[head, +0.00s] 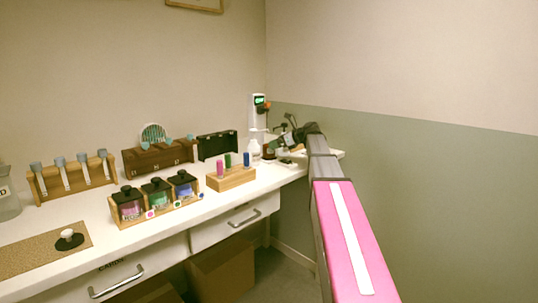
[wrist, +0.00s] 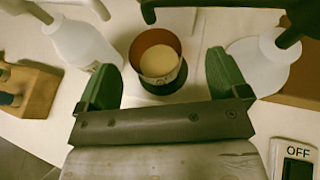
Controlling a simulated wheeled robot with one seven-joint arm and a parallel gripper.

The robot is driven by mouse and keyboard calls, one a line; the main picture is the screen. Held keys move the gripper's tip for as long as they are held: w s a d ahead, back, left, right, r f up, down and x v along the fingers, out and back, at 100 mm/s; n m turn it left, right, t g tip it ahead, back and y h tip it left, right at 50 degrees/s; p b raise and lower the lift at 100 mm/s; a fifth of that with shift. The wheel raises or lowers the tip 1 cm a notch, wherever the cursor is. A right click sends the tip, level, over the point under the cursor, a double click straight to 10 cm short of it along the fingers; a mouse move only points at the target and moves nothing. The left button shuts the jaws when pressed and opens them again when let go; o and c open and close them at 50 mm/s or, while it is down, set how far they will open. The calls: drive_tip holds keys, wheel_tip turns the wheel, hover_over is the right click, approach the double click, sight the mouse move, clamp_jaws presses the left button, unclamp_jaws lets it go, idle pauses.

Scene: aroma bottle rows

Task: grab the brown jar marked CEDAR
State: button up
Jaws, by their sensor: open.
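A round jar (wrist: 145,42) with a brown inner wall and a pale tan disc inside shows in the wrist view, seen from above. Part of a pale label with dark marks shows on its near right side, too small to read, so I cannot confirm CEDAR. My gripper (wrist: 161,62) is open, with its two green fingers apart to the left and right of the jar's near part. I see no contact between the fingers and the jar.
White bottles (wrist: 82,42) and (wrist: 262,62) stand close on both sides of the jar. A wooden block (wrist: 30,88) is at left, a panel marked OFF (wrist: 297,152) at lower right. The counter (head: 90,212) also bears a wooden rack (head: 75,184) and square bottles (head: 157,193).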

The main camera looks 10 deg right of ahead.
sight(269, 151)
drive_tip(key=x, duration=0.4)
drive_tip(key=shift+s+a+f, duration=0.15)
drive_tip(key=shift+a+f, duration=0.15)
drive_tip(key=shift+a, duration=0.15)
drive_tip(key=c, duration=1.1)
drive_tip(key=shift+c, duration=0.2)
drive_tip(key=shift+r, duration=0.2)
